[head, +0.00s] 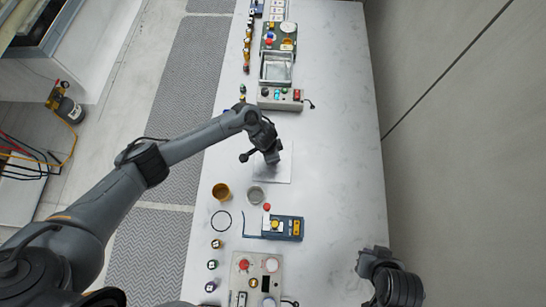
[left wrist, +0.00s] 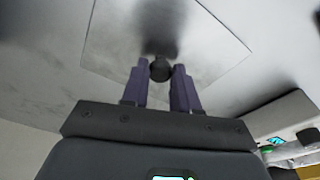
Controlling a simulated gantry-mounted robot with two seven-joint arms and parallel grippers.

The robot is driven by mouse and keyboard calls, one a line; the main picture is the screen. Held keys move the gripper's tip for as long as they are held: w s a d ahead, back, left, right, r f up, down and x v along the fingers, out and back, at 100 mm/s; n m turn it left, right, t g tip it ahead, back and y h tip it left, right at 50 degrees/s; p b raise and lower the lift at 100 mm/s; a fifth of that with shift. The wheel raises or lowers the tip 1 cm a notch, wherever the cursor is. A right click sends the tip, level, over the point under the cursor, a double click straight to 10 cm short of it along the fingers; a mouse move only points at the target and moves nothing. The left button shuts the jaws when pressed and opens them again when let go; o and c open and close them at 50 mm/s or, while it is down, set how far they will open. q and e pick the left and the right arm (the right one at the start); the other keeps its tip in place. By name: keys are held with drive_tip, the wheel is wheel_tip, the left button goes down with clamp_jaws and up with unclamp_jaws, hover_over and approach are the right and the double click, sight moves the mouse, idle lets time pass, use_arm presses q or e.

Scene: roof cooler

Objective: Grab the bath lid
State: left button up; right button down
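The bath lid (head: 285,173) is a flat pale square plate lying on the long table, partly hidden by my left arm. In the left wrist view the lid (left wrist: 205,40) shows as a smooth grey plate with a round black knob (left wrist: 160,69). My left gripper (head: 271,157) is over the lid. Its two purple fingers (left wrist: 160,75) stand apart, one on each side of the knob, with little visible gap; firm contact cannot be made out. My right gripper (head: 368,262) is near the table's right edge, far from the lid; its fingers are unclear.
An open metal bath (head: 276,68) stands farther back, with a control box (head: 281,97) in front of it. A brown cup (head: 221,192), a grey cup (head: 255,195) and a blue device (head: 280,228) stand nearer. The table right of the lid is clear.

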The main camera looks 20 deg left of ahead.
use_arm(q)
clamp_jaws()
drive_tip(key=shift+r, duration=0.15)
